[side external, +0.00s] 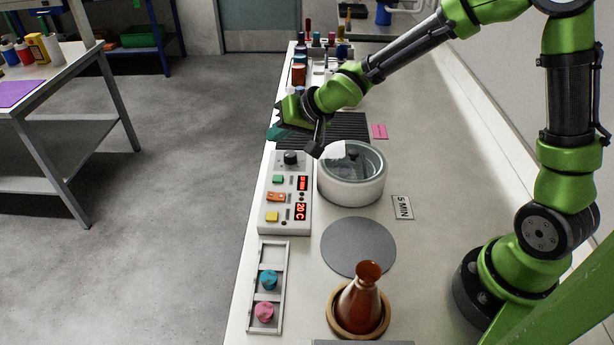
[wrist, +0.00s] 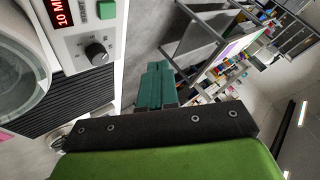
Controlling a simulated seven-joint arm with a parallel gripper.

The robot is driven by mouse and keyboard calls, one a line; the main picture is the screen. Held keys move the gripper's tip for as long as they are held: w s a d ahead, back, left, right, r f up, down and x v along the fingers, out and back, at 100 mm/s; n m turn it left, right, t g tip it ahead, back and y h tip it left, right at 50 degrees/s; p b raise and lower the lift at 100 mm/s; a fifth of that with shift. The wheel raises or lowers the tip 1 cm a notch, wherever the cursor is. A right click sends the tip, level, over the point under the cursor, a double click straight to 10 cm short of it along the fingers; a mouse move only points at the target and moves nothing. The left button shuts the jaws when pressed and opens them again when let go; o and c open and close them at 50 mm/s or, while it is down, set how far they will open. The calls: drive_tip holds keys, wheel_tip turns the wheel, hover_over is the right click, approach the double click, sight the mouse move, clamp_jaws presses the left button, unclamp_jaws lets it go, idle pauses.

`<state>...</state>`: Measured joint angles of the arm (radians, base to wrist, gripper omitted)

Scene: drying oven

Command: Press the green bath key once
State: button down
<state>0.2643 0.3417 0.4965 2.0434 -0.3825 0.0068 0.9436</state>
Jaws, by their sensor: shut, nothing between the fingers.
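The green bath key (side external: 278,180) is a small square button on the white control box (side external: 285,226), below the black knob (side external: 291,157). It also shows at the top of the wrist view (wrist: 105,9), partly cut off by the edge. My gripper (side external: 274,132) has teal fingers, shut and empty. It is beyond the knob end of the box, near the counter's left edge, apart from the key. In the wrist view the fingers (wrist: 155,86) appear right of the box, with floor behind them.
An orange key (side external: 276,197) and a yellow key (side external: 271,216) sit below the green one, beside red displays (side external: 300,211). A round glass-topped bath (side external: 350,190) stands right of the box. A dark ribbed mat (side external: 345,126) lies behind. A tray (side external: 252,300) with pink and blue pieces is in front.

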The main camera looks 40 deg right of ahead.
sight(282, 179)
drive_tip(key=shift+f, duration=4.35)
drive_tip(key=shift+f, duration=0.1)
drive_tip(key=shift+f, duration=0.3)
drive_tip(key=shift+f, duration=0.4)
drive_tip(key=shift+r, duration=0.8)
drive_tip(key=shift+r, duration=2.55)
